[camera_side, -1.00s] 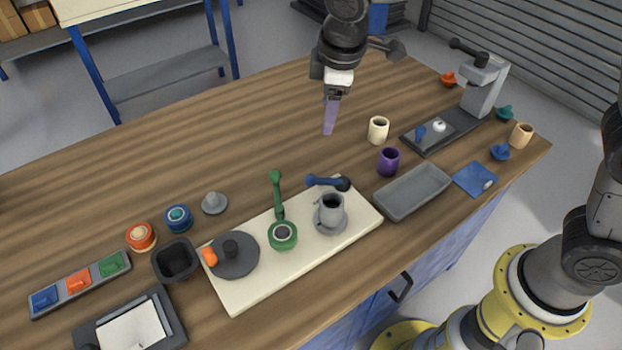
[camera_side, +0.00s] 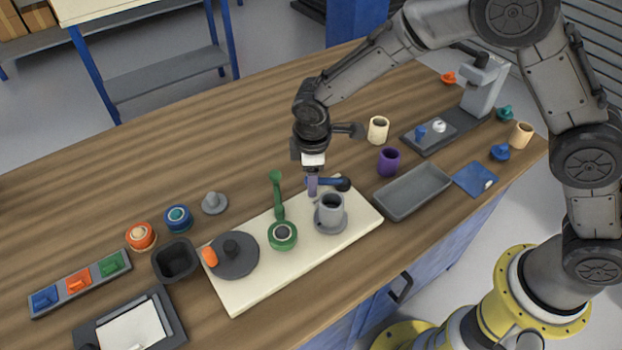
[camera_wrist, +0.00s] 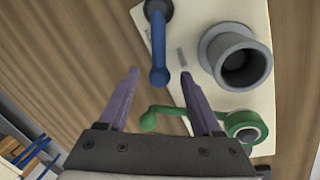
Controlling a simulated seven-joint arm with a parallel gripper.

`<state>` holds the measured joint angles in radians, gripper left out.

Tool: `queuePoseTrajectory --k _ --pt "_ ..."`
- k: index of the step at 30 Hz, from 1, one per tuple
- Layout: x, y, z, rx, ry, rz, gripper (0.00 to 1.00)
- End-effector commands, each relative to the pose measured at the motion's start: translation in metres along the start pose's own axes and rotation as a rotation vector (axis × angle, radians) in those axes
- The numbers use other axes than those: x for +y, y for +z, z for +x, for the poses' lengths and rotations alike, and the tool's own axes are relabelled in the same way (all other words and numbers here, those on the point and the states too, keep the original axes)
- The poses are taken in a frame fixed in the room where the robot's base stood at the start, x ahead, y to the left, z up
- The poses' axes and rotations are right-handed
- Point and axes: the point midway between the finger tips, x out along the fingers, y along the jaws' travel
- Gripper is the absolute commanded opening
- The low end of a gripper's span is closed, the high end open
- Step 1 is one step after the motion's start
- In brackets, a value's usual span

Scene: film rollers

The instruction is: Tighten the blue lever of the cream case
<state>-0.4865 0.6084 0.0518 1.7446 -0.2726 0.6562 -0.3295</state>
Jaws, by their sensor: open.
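The cream case (camera_side: 255,288) is a flat slab lying on the wooden table. The blue lever (camera_side: 328,182) lies at its back right edge, with a dark pivot at its right end. In the wrist view the blue lever (camera_wrist: 158,45) points from its round pivot at the top down to a ball end between my fingers. My gripper (camera_side: 312,190) is above the lever's left end in the side view. In the wrist view my gripper (camera_wrist: 160,80) is open, its two purple fingers on either side of the ball end and apart from it.
A grey cylinder (camera_side: 331,207) stands on the case close to the lever, also in the wrist view (camera_wrist: 236,57). A green lever (camera_side: 277,195) with a green ring (camera_side: 283,237) is left of it. A purple cup (camera_side: 388,162) and grey tray (camera_side: 413,192) stand to the right.

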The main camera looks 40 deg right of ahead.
Motion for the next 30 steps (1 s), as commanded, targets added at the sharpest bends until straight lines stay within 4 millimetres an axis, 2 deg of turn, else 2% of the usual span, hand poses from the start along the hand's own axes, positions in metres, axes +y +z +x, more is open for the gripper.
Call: queuePoseTrajectory --k 3,6,17,27,28,30 --pt "0.0 0.0 0.015 -0.002 0.0 -0.001 0.66" --pt "0.0 0.0 0.021 -0.001 0.0 0.001 0.66" --pt "0.001 0.0 0.024 0.001 0.001 0.001 0.64" --pt "0.001 0.0 0.024 0.001 0.001 0.001 0.03" --pt "0.001 0.0 0.024 0.001 0.001 0.001 0.0" --pt "0.001 0.0 0.024 0.001 0.001 0.001 0.0"
